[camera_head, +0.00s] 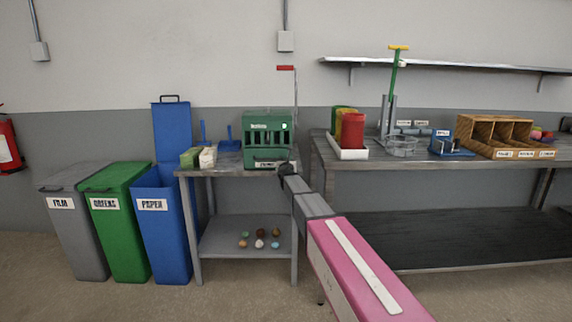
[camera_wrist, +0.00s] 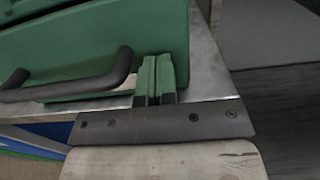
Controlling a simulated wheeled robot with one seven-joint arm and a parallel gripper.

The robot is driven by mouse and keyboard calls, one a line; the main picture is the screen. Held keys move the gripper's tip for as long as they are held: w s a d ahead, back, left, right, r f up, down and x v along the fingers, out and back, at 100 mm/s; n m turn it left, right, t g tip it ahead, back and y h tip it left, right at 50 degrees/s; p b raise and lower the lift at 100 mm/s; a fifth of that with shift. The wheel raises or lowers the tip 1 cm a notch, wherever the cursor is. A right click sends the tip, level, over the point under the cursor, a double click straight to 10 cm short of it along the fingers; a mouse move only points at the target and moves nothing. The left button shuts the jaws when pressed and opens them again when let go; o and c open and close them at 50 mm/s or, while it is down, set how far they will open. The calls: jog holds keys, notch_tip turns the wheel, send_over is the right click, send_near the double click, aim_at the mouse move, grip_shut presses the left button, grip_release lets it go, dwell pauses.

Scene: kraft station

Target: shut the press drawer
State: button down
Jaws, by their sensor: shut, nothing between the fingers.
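The green press (camera_head: 268,125) stands on the small grey table. Its drawer front (camera_head: 262,159) is low on the press, with a label. In the wrist view, the green drawer front (camera_wrist: 60,92) carries a dark bar handle (camera_wrist: 72,90). My gripper (camera_wrist: 157,62) is shut and empty, its fingers just right of the handle's right end, near the drawer's right end. I cannot tell whether they touch it. In the head view, my gripper (camera_head: 286,168) is at the lower right of the press, partly covering that corner. How far the drawer stands out is not clear.
A small table (camera_head: 246,173) holds the press, with a yellow-green and white item left of it. Blue, green and grey bins stand to the left.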

jog(key=s, duration=1.3)
jog(key=s+d+f+n+g+y, duration=0.2)
jog(key=s+f+n+g+y, duration=0.5)
jog(key=s+f+n, duration=1.45)
jog(key=s+d+f+n+g+h, duration=0.3)
jog(key=s+d+n+g, duration=0.2)
jog(key=s+n, duration=0.2)
jog(key=s+d+f+n+g+h, duration=0.3)
jog(key=s+d+n+g, duration=0.2)
jog(key=s+n, duration=0.3)
jog(key=s+g, duration=0.1)
jog(key=s, duration=0.2)
jog(key=shift+d+f, duration=0.15)
jog(key=shift+d, duration=0.05)
